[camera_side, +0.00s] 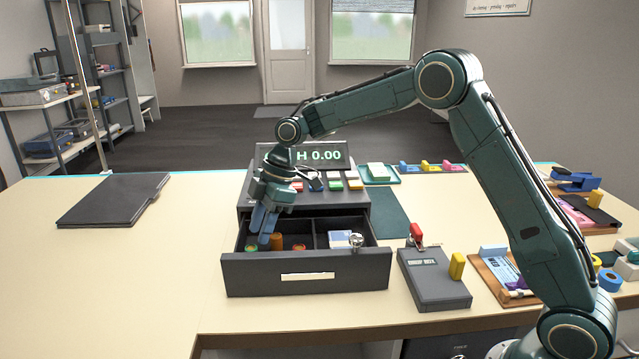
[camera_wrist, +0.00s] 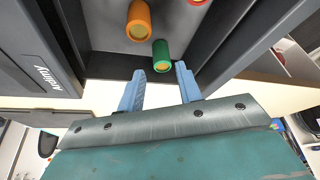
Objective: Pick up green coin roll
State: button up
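The green coin roll (camera_wrist: 161,56) stands in the open cash drawer, with a pale orange end facing the camera in the wrist view. In the side view only a little of the green roll (camera_side: 252,247) shows, below my fingers. My gripper (camera_side: 259,237) points down into the drawer and is open and empty. In the wrist view its two blue fingers (camera_wrist: 159,71) are spread, and the green roll appears just beyond the gap between their tips. I cannot tell how much height separates them.
An orange roll (camera_wrist: 138,22) stands close to the green one, and a red roll (camera_wrist: 198,2) is farther right. The drawer (camera_side: 340,272) has dark walls and dividers, with the register (camera_side: 340,187) behind.

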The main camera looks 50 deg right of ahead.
aim_at(254, 246)
jog(key=shift+f, duration=0.15)
jog(key=shift+a+x, duration=0.2)
jog(key=shift+x, duration=2.3)
jog(key=shift+s, duration=0.1)
jog(key=shift+c, duration=0.4)
grip_shut()
